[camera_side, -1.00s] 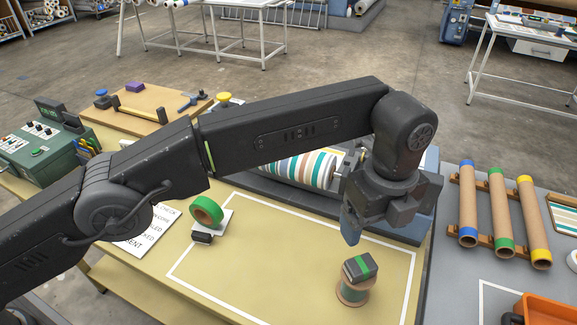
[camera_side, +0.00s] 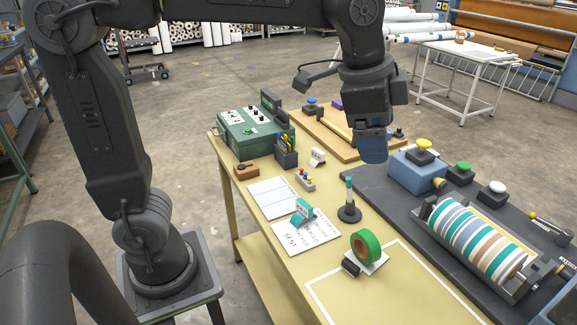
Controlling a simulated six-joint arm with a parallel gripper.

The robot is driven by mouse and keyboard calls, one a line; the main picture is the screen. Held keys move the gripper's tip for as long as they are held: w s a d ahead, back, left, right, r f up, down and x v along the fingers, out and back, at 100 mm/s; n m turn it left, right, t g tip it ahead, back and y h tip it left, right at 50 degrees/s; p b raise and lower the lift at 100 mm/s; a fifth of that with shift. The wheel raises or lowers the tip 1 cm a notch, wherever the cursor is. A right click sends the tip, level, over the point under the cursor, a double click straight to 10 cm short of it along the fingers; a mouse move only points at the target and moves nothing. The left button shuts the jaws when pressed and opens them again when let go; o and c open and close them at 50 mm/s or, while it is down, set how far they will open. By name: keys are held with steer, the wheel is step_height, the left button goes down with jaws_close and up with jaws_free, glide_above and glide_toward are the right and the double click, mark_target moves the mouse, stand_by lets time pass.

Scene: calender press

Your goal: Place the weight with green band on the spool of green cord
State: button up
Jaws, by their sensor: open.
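My gripper (camera_side: 373,148) hangs pointing down in the upper middle, in front of the wooden board and left of the blue button box. Its blue-grey fingers overlap from this side; it is open, with nothing seen in it. In the picture from a second ago, a dark weight with a green band sat on top of a spool with green cord, inside the white outline on the table.
A green tape roll (camera_side: 366,246) stands near the white outline (camera_side: 318,299). A dark stand (camera_side: 349,211) rises behind it. The striped roller (camera_side: 477,240) and blue button box (camera_side: 416,175) are at right. A green control box (camera_side: 252,131) is at left.

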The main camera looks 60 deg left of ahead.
steer(key=s+a+f+n+t, duration=0.1)
steer(key=s+a+f+n, duration=0.3)
steer(key=s, duration=0.3)
steer(key=s+a+f+n+t+y, duration=0.1)
steer(key=s+a+f+n, duration=0.3)
steer(key=s+a+n, duration=0.1)
steer(key=shift+s+a+f+n, duration=0.25)
steer(key=shift+s+a, duration=0.25)
steer(key=shift+s, duration=0.55)
